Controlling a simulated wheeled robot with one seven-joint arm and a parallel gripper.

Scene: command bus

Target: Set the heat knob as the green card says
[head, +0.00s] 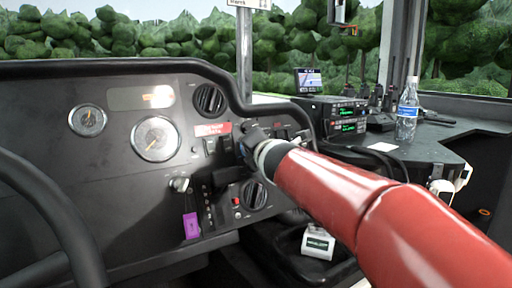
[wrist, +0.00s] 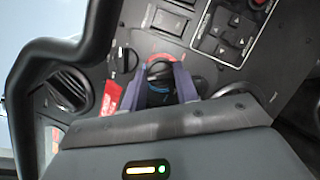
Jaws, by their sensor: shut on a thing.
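My gripper (head: 243,152) is at the dashboard, right of the red label. In the wrist view my gripper (wrist: 160,82) has its purple fingers on either side of a black rotary knob (wrist: 159,69) and is shut on it. The knob's marks cannot be read, and my gripper hides it in the head view. A second small black knob (wrist: 124,61) sits just left of it in the wrist view. I cannot make out a plainly green card; a white object with a dark green panel (head: 318,243) stands low by the dash, its text too small to read.
The dash carries a red label (head: 212,129), round vents (head: 209,99), rocker switches and gauges (head: 156,138). A purple tag (head: 191,226) hangs below a key. The steering wheel (head: 50,215) is left. A bottle (head: 407,110) and radios (head: 345,118) stand on the right shelf.

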